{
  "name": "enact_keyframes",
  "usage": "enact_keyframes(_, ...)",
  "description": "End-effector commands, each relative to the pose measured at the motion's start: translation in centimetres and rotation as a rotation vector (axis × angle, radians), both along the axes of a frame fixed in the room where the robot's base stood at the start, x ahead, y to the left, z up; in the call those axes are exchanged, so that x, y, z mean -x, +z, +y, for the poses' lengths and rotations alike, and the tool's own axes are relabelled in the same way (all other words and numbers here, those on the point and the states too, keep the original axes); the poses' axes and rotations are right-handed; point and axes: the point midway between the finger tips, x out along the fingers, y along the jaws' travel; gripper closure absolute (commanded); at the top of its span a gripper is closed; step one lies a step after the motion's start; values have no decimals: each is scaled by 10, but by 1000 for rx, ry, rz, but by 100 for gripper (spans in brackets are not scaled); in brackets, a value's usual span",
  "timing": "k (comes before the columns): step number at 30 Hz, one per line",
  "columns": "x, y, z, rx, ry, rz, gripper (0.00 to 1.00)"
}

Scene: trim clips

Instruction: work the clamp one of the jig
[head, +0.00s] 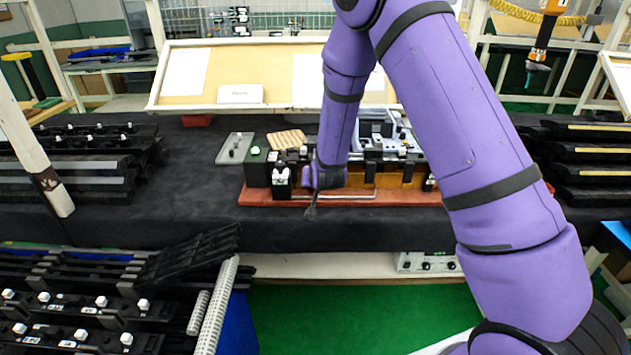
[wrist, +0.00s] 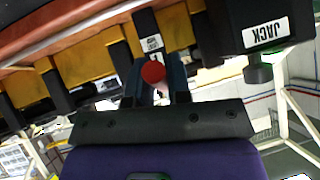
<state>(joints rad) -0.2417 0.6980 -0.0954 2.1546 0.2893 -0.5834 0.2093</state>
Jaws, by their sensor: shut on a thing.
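The jig (head: 385,178) is a long orange-brown and black fixture on a red base along the front of the dark bench. In the wrist view its black clamp blocks stand along an orange strip. One block with a small white label (wrist: 151,43), too small to read, has a red round-ended handle (wrist: 153,73). My gripper (wrist: 154,80) has its two dark fingers on either side of this red handle and is shut on it. In the head view my gripper (head: 310,187) is at the jig's front left, its fingers mostly hidden by my purple wrist.
A grey plate (head: 235,148) lies left of the jig. Black trim racks (head: 75,160) stand at left. The green floor (head: 350,315) in front is clear.

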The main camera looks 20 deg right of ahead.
Motion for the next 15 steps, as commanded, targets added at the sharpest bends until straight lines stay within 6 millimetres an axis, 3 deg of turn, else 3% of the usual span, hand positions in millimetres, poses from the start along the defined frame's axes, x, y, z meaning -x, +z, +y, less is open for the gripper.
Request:
enact_keyframes(3, 0, -1, 0, 1, 0, 2, 100)
enact_keyframes(4, 0, -1, 0, 1, 0, 2, 75)
enact_keyframes(6, 0, -1, 0, 1, 0, 2, 59)
enact_keyframes(15, 1, 0, 0, 0, 0, 1, 57)
